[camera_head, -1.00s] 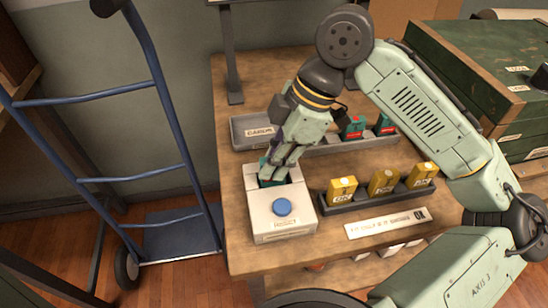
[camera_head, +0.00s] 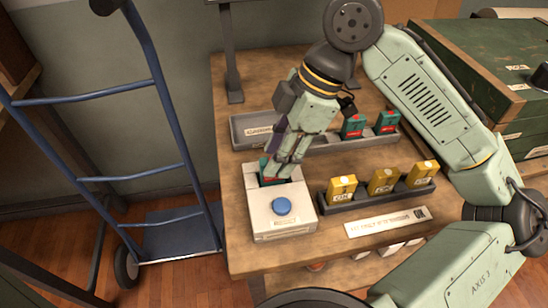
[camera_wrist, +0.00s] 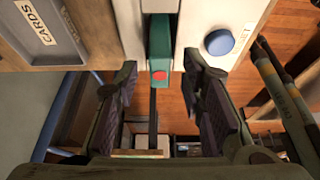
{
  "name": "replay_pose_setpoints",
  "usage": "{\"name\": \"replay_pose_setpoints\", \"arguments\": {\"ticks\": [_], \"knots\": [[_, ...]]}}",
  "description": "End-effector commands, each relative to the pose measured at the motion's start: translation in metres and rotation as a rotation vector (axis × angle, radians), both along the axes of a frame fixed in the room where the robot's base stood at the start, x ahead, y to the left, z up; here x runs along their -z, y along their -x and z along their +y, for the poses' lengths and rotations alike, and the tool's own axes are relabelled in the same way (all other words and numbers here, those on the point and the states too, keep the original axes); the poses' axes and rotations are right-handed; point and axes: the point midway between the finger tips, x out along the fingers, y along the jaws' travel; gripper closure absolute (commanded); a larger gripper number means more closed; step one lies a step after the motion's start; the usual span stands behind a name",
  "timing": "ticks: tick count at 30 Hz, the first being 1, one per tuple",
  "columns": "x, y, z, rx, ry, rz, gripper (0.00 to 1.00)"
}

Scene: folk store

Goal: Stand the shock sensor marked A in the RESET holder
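The white RESET holder (camera_head: 282,222) stands at the table's front left, with a blue button (camera_head: 282,206) on top. A green sensor with a red spot (camera_wrist: 160,60) stands in its slot. It also shows partly behind my fingers in the head view (camera_head: 265,177). Its letter cannot be read. My gripper (camera_wrist: 168,95) is open, with one finger on each side of the sensor's line and a visible gap to both. In the head view my gripper (camera_head: 284,170) is just above the holder's slot.
A grey tray (camera_head: 250,133) behind the holder has two more green sensors (camera_head: 352,126) at its right. A dark rack (camera_head: 385,197) with three yellow blocks stands right of the holder. A label strip (camera_head: 386,223) lies in front. A blue hand truck (camera_head: 150,85) stands at left.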

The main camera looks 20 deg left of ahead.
Motion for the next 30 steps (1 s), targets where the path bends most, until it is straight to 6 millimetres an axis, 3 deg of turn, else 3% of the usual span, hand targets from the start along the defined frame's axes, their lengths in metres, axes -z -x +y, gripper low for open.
{"name": "replay_pose_setpoints", "arguments": {"ticks": [6,13,19,30], "knots": [[-0.045,-0.011,-0.015,0.0,-0.001,-0.002,0.64],[-0.082,-0.02,-0.028,0.002,0.002,-0.002,0.64],[-0.093,-0.022,-0.032,0.001,0.001,-0.002,0.64],[-0.093,-0.022,-0.032,0.0,0.001,-0.001,0.64]]}}
